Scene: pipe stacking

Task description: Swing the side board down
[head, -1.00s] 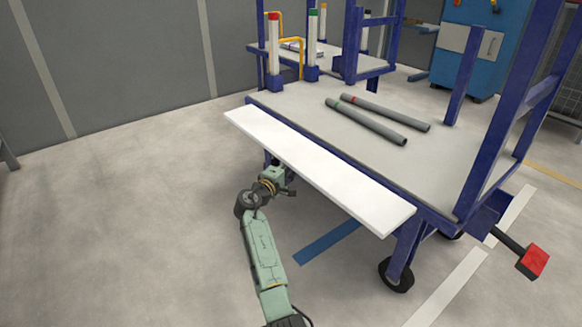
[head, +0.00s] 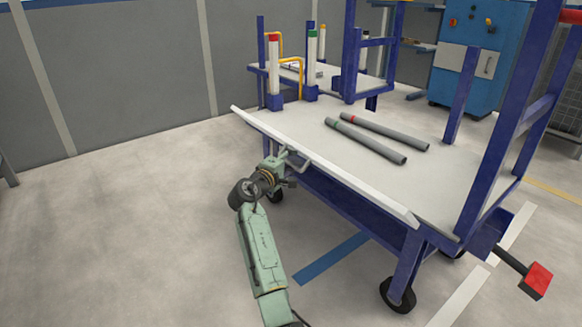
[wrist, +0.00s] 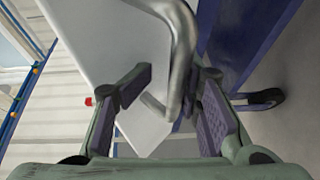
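The white side board (head: 330,165) runs along the near edge of the blue trolley. In the head view it shows as a thin strip, nearly edge-on, its outer edge tilted upward. Its white face fills the upper left of the wrist view (wrist: 110,45). A bent grey metal handle (head: 297,160) shows below the board, and large in the wrist view (wrist: 184,65). My gripper (head: 284,168) is under the board at this handle. In the wrist view, its two dark finger pads (wrist: 172,95) stand apart with the handle's tube between them. Firm contact with it is not visible.
Two grey pipes (head: 365,140) lie on the trolley top (head: 310,122). Blue posts and a red-ended bar (head: 537,281) stick out at the right. A trolley wheel (head: 397,294) stands at front right. The floor left of my arm is clear.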

